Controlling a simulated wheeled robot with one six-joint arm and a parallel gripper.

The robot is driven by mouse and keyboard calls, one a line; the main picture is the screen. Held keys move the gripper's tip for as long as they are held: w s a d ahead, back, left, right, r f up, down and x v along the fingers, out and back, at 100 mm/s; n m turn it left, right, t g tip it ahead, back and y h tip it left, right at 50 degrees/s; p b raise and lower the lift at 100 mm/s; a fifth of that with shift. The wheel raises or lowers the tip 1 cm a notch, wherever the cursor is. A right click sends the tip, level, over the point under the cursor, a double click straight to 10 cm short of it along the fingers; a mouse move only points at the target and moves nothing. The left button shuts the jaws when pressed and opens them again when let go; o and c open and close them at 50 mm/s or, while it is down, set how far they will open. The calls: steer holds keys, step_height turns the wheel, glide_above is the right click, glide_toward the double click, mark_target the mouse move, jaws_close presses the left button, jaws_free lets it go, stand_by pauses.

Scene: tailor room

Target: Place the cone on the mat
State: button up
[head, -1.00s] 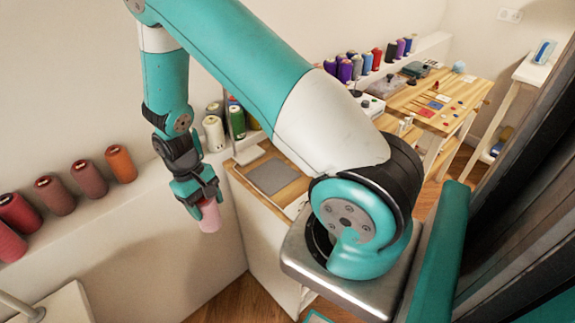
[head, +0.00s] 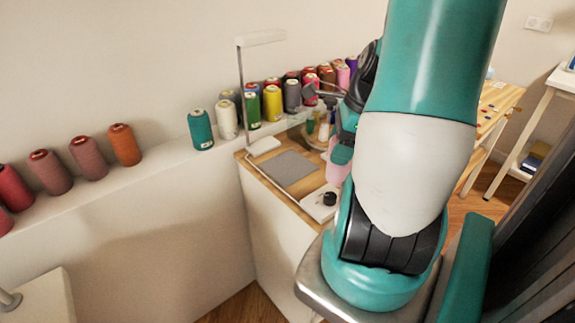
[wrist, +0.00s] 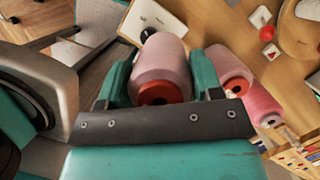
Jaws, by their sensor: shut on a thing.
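The pink cone of thread (wrist: 162,58), with a red core end, sits between the two teal fingers of my gripper (wrist: 160,80) in the wrist view. The fingers are shut on it. In the head view the cone (head: 337,172) shows in part below my gripper (head: 342,155), which is mostly hidden behind my arm. The grey mat (head: 290,169) lies flat and bare on the wooden worktop, to the left of the cone in the head view. The cone appears held beside the mat, not over it; its height above the worktop is hard to tell.
A white device with a black knob (head: 329,199) lies right of the mat. A lamp (head: 262,38) stands behind it. Several thread cones (head: 273,103) line the ledge at the back. In the wrist view two more pink cones (wrist: 231,68) (wrist: 262,104) stand close beside my gripper.

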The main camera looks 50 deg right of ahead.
steer(key=w+d+p, duration=0.3)
steer(key=w+d, duration=0.1)
steer(key=w, duration=1.3)
steer(key=shift+f, duration=3.45)
steer(key=shift+f+b, duration=0.2)
steer(key=shift+b, duration=0.1)
steer(key=o, duration=1)
steer(key=shift+r, duration=0.1)
